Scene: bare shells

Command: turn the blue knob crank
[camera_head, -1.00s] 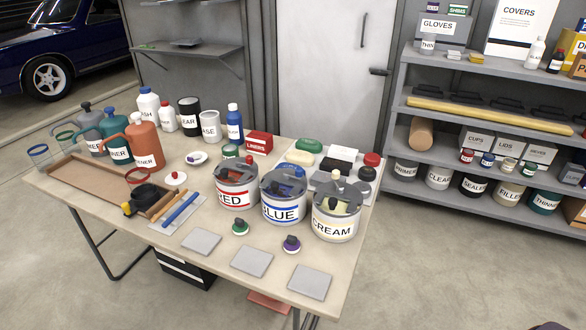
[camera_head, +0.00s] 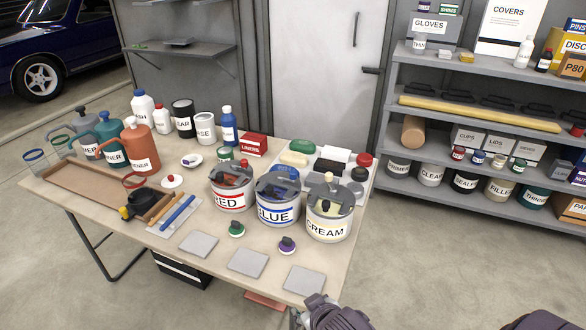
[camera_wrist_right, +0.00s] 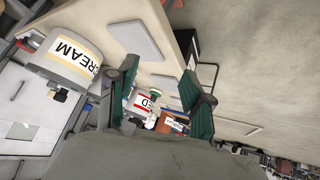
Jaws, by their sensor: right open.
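The white paint can labelled BLUE (camera_head: 277,213) stands on the table between the RED can (camera_head: 231,201) and the CREAM can (camera_head: 328,226). Its grey lid carries a crank with a small blue knob (camera_head: 291,171). My right gripper (camera_head: 318,300) enters at the bottom of the head view, off the table's front edge and apart from the cans. In the right wrist view my right gripper (camera_wrist_right: 163,97) is open and empty. The CREAM can (camera_wrist_right: 70,60) is left of its fingers and the RED can (camera_wrist_right: 141,103) shows between them. The blue knob is not discernible there. My left gripper is not in view.
Grey square tiles (camera_head: 247,262) and small green (camera_head: 236,229) and purple (camera_head: 287,244) knobs lie in front of the cans. A tray (camera_head: 90,188), bottles and jugs crowd the left. A grey shelf unit (camera_head: 487,117) stands at the right, beyond open floor.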

